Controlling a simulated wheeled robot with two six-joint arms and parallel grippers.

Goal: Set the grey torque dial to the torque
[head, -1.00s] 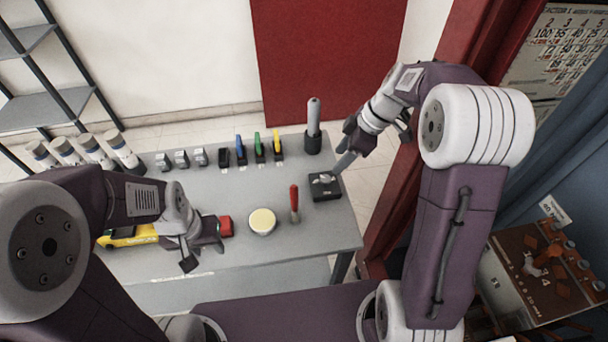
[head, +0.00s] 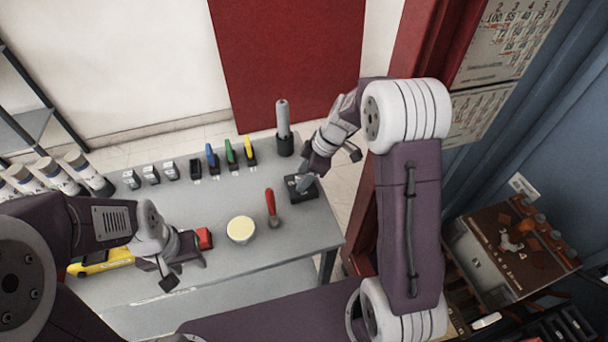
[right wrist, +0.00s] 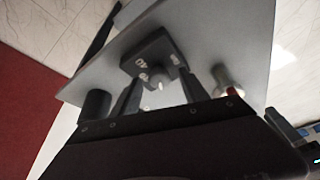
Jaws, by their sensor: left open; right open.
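The torque dial (head: 294,182) is a dark square block with a grey knob, near the right end of the grey table. In the right wrist view the block shows white markings, one looking like 40, and the grey knob (right wrist: 158,79) has a white pointer line. My right gripper (head: 309,180) is open right over the dial and hides part of it. In the right wrist view its fingers (right wrist: 158,95) stand on either side of the knob; I cannot tell if they touch it.
The grey table (head: 225,195) also holds a round cream-topped pot (head: 241,230), a red-handled tool (head: 271,204), a grey rod in a black holder (head: 284,143) and a back row of coloured items (head: 230,153). A cabinet with an orange-marked top (head: 515,250) stands right.

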